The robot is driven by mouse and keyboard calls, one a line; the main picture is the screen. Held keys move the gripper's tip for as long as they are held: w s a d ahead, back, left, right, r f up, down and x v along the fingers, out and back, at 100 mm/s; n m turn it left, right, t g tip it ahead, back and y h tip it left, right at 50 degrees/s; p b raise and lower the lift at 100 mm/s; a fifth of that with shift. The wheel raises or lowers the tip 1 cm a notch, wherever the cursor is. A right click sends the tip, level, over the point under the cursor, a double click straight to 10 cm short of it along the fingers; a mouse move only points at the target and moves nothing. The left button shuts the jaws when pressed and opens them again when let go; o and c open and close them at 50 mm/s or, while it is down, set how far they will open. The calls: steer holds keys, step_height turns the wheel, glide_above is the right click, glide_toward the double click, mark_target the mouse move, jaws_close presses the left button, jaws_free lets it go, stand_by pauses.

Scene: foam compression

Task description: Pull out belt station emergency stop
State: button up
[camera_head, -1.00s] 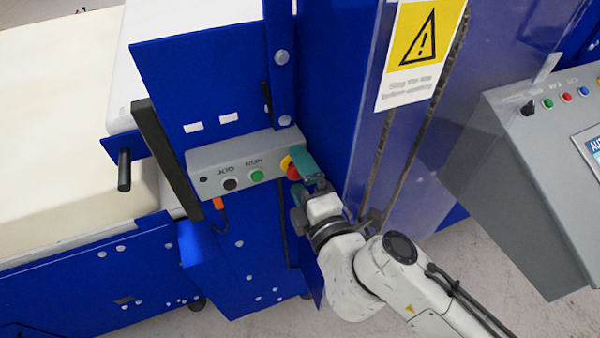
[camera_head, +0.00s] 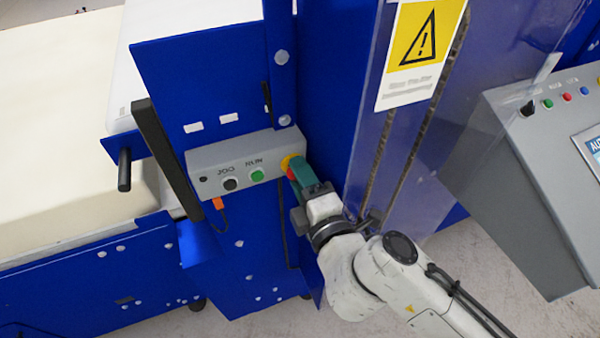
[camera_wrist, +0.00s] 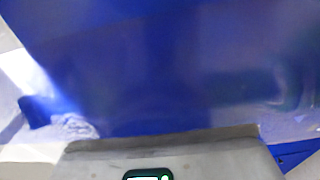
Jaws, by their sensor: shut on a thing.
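The belt station emergency stop (camera_head: 292,174) is a red button on a yellow base at the right end of a grey control box (camera_head: 212,157). My gripper (camera_head: 297,174) has teal fingers and is shut on the red button, which it partly hides. The yellow base (camera_head: 286,161) still shows at the upper left of the fingers. In the wrist view a blue panel fills most of the picture, and the button and fingertips do not show there.
The grey box also has a black JOG button (camera_head: 231,184) and a green RUN button (camera_head: 257,175). A black upright bar (camera_head: 165,155) stands left of it. A clear guard with a warning sign (camera_head: 420,50) and a grey console (camera_head: 550,170) are at the right.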

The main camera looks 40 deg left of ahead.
steer(key=c, duration=0.3)
steer(key=shift+s+d, duration=0.15)
steer(key=shift+d, duration=0.1)
stand_by(0.4)
steer(key=o, duration=1.8)
steer(key=v, duration=0.7)
stand_by(0.4)
